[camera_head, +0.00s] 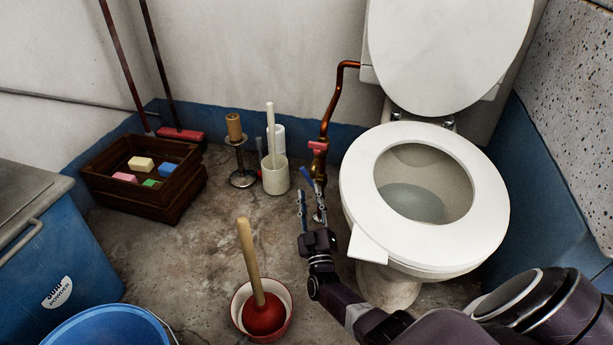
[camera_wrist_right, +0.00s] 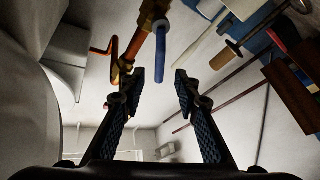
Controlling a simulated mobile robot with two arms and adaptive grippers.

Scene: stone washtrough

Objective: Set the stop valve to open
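A copper pipe (camera_head: 328,114) runs down the wall left of the toilet and carries brass fittings with a red handle (camera_head: 317,147) and a blue lever (camera_head: 306,174). No label shows which is the stop valve. In the right wrist view the blue lever (camera_wrist_right: 162,45) sticks out alongside the pipe (camera_wrist_right: 134,45), just beyond my fingertips and roughly in line with the gap between them. My right gripper (camera_head: 310,194) is open and empty, close to the lever; its two fingers are apart in the right wrist view (camera_wrist_right: 160,78). My left gripper is not in view.
The toilet (camera_head: 425,255) stands close right of my right arm. A brush holder (camera_head: 275,178) and a roll stand (camera_head: 242,178) stand left of the pipe. A plunger (camera_head: 262,311) in a bowl, a wooden crate (camera_head: 150,205) and a blue tub (camera_head: 105,325) lie further left.

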